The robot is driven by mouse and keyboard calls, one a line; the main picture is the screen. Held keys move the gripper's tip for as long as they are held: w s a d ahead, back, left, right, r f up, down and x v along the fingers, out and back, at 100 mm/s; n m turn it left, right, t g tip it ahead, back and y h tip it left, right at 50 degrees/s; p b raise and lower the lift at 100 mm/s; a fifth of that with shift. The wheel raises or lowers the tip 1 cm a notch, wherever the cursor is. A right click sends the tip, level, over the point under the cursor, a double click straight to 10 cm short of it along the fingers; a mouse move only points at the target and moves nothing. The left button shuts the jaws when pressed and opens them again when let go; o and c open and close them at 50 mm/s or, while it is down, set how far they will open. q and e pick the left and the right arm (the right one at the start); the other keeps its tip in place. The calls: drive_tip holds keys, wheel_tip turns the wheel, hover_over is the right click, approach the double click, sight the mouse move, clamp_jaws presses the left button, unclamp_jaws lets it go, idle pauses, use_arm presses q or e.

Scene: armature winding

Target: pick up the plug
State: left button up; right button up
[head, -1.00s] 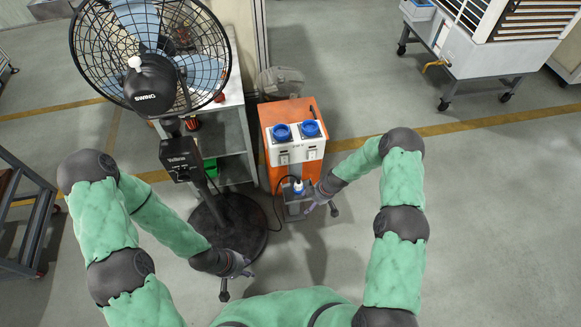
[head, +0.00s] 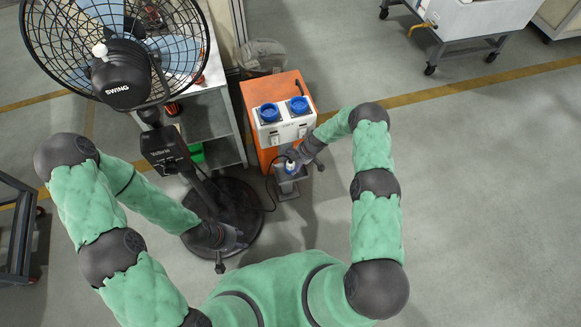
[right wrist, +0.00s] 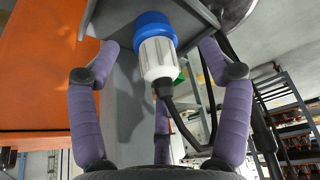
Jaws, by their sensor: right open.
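The plug (head: 290,168) has a white body and a blue collar and sits at a small grey stand low in front of the orange power unit. In the right wrist view the plug (right wrist: 157,58) is large and central, its blue end towards a grey plate and a black cable leaving its white end. My right gripper (head: 304,160) is at the plug. In the wrist view its purple fingers (right wrist: 157,48) are spread on both sides of the plug with visible gaps. My left gripper (head: 228,243) hangs low by the fan's base; its fingers are too small to read.
The orange power unit (head: 268,95) has two blue sockets on top and stands close to my right gripper. A black fan (head: 118,75) on a round base (head: 240,195) stands at left, by a grey shelf (head: 225,152). The floor at right is open.

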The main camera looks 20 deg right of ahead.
sight(291, 165)
drive_tip(key=x, duration=0.2)
drive_tip(key=b+x, duration=0.1)
drive_tip(key=x, duration=0.1)
drive_tip(key=shift+w+a+f+b, duration=0.1)
drive_tip(key=shift+w+b, duration=0.15)
drive_tip(key=shift+b, duration=0.05)
drive_tip(key=c, duration=1.2)
